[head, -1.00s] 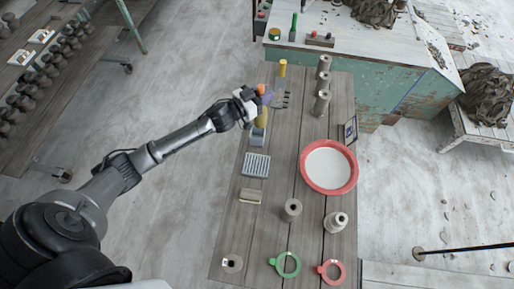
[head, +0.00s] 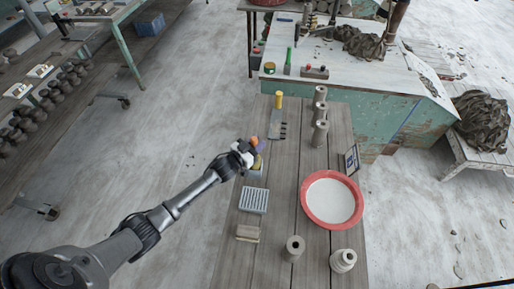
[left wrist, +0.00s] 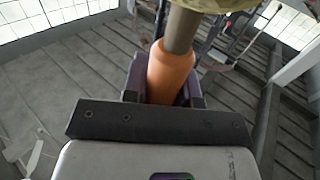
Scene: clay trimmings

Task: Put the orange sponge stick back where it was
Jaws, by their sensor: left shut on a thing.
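The orange sponge stick's orange handle (left wrist: 170,76) is gripped between the jaws of my left gripper (left wrist: 165,85) in the left wrist view. Its brownish shaft runs up to a yellow sponge head (left wrist: 235,4), cut off by the frame's top. In the head view, my left gripper (head: 249,150) is at the bench's left edge, with the orange handle end (head: 254,141) showing above it. The yellow sponge (head: 258,162) shows just below, over a small blue-grey block (head: 256,174). I cannot tell whether the sponge touches the block. My right gripper is out of view.
The wooden bench (head: 280,215) holds a grey slotted rack (head: 254,200) and a tan block (head: 248,233) nearer me. A yellow-handled tool (head: 278,101) lies farther back. Grey cylinders (head: 320,132) and a red-rimmed basin (head: 331,200) stand to the right.

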